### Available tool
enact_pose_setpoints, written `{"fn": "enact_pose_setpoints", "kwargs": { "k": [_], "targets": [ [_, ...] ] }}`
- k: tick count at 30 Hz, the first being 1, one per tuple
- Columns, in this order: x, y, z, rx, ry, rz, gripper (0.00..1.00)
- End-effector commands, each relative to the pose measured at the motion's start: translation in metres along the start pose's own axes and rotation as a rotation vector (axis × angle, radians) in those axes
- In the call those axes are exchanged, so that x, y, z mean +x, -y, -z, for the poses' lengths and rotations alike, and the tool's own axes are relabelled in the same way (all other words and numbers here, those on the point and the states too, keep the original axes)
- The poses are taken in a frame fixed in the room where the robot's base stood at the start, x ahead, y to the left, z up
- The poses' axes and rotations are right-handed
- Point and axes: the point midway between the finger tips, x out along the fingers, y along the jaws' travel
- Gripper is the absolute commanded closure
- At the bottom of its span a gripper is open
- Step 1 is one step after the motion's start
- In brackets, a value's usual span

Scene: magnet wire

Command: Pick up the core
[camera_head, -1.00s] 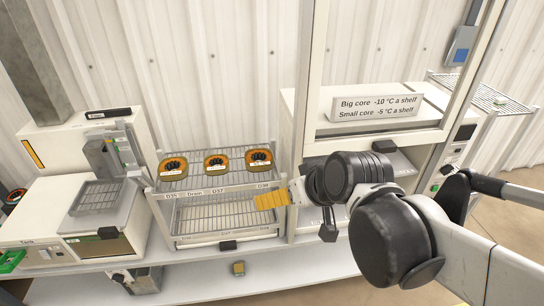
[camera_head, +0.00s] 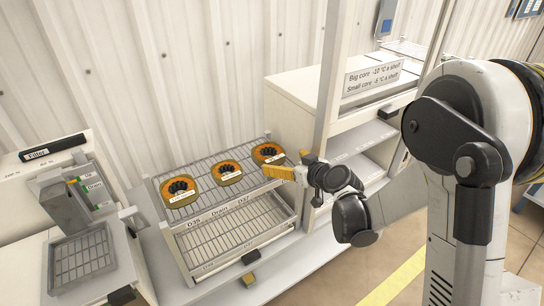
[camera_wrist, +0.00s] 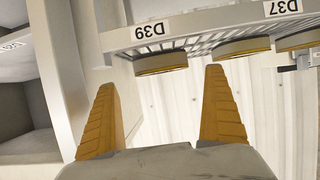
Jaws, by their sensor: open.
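Three round orange cores with black centres and white tags sit in a row on the top wire shelf of the rack: a left core (camera_head: 180,190), a middle core (camera_head: 227,172) and a right core (camera_head: 268,153). My gripper (camera_head: 276,172) has yellow-orange fingers and is at the right end of the rack, just beside the right core. In the wrist view my gripper (camera_wrist: 160,80) is open and nothing is between its fingers. A core edge (camera_wrist: 160,63) shows just beyond the fingertips there, below the D39 label, apart from them.
The rack (camera_head: 215,215) has a lower wire shelf that looks empty. A post (camera_head: 328,80) and a white cabinet (camera_head: 292,105) stand right of it. A machine with a wire basket (camera_head: 82,258) is on the left. A small yellow-and-dark item (camera_head: 248,279) lies in front of the rack.

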Motion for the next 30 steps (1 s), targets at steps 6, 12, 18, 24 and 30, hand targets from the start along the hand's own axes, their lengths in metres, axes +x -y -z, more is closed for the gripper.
{"fn": "enact_pose_setpoints", "kwargs": {
  "k": [6,12,18,24,30],
  "targets": [
    [0.035,0.001,-0.002,-0.001,0.001,0.001,0.0],
    [0.053,0.001,-0.003,-0.001,0.001,0.0,0.0],
    [0.084,0.001,-0.004,-0.001,0.002,0.001,0.0],
    [0.088,0.001,-0.001,0.0,0.002,-0.001,0.0],
    [0.088,0.001,-0.001,0.0,0.002,-0.001,0.46]
  ]
}}
